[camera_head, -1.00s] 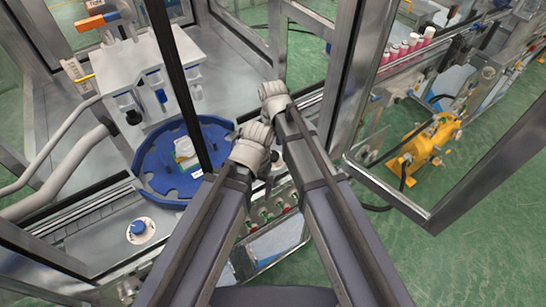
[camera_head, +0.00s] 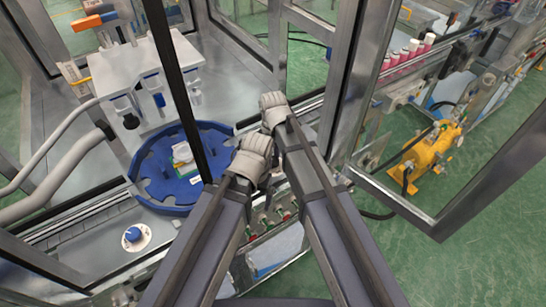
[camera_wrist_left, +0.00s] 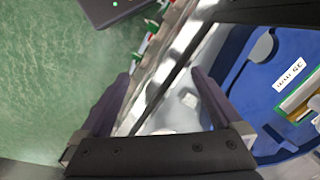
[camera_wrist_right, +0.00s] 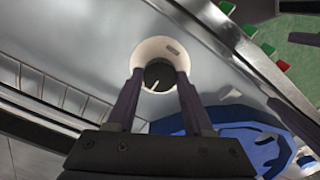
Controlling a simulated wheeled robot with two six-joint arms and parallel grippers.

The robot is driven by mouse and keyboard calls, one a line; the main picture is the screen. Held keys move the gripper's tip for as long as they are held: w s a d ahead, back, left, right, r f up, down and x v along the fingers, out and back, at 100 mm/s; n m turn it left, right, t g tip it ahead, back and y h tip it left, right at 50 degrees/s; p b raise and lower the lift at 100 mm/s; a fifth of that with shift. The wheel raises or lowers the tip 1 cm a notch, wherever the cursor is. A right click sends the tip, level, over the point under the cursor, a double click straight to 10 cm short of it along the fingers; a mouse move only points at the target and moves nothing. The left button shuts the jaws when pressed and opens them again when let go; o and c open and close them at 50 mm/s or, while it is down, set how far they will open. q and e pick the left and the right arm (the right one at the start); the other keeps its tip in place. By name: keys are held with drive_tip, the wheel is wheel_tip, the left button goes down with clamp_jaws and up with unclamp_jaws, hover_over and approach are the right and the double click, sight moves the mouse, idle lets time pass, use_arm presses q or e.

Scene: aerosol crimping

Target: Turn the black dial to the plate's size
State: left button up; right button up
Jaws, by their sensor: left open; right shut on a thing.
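In the right wrist view the black dial (camera_wrist_right: 157,74) sits on a white round base (camera_wrist_right: 172,50) on a metal panel. A pale pointer line shows on its face. My right gripper (camera_wrist_right: 159,80) is shut on it, one finger on each side. In the head view the dial is hidden; my right gripper (camera_head: 274,108) is the upper one. My left gripper (camera_head: 252,160) is lower and beside it. In the left wrist view my left gripper (camera_wrist_left: 158,98) is open and empty. The blue round plate (camera_head: 155,190) bears a white label (camera_wrist_left: 289,74), too small to read.
A white and blue knob (camera_head: 135,235) sits on the machine top at left. A metal frame post (camera_head: 350,90) stands right of my grippers. Red and green buttons (camera_wrist_right: 267,49) are near the dial. A yellow machine (camera_head: 430,155) stands on the floor at right.

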clamp_jaws()
drive_tip(key=shift+m, duration=0.3)
drive_tip(key=m, duration=0.4)
drive_tip(key=shift+m, duration=2.6)
drive_tip(key=o, duration=0.9)
unclamp_jaws()
drive_tip(key=shift+c, duration=0.2)
